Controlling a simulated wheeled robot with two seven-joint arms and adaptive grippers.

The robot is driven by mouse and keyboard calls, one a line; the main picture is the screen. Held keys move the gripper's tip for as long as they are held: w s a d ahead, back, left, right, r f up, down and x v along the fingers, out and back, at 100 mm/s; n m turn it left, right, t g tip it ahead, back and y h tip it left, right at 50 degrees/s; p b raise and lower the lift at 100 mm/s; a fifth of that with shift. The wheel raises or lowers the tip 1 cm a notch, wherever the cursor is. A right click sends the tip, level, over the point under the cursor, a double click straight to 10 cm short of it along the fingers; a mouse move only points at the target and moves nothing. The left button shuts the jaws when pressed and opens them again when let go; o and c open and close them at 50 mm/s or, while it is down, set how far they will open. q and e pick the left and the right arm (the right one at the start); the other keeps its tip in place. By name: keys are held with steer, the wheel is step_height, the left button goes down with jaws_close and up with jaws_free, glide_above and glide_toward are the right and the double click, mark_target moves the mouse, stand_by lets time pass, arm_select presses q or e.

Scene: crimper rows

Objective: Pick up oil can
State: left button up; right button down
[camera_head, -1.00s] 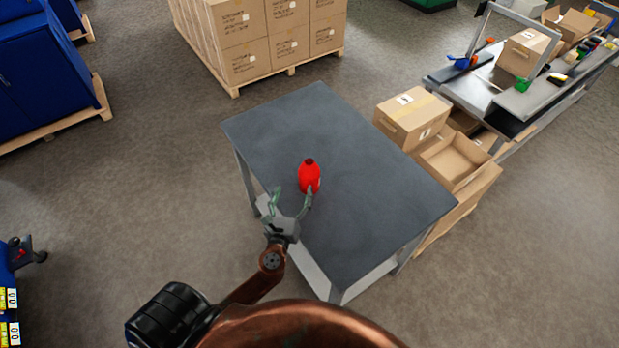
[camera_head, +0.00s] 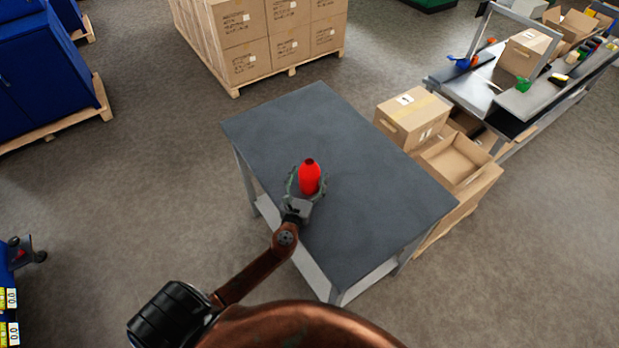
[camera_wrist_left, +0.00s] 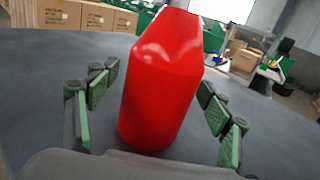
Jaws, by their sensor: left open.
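The red oil can (camera_head: 310,176) stands upright on the dark grey table (camera_head: 365,180), near its left front edge. My left gripper (camera_head: 306,184) is open, with one finger on each side of the can. In the left wrist view the can (camera_wrist_left: 163,85) fills the middle, between the green finger pads of my left gripper (camera_wrist_left: 158,108). Gaps show between the pads and the can on both sides. The lower front of the can is partly hidden by the gripper in the head view. My right gripper is not in view.
The tabletop around the can is clear. Cardboard boxes (camera_head: 412,118) stand against the table's right side. A pallet of stacked cartons (camera_head: 245,45) is behind the table. A workbench (camera_head: 520,100) with tools is at the back right.

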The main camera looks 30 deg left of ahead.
arm_select(q)
steer(key=shift+c, duration=0.2)
steer(key=c, duration=1.4)
steer(key=shift+r, duration=0.2)
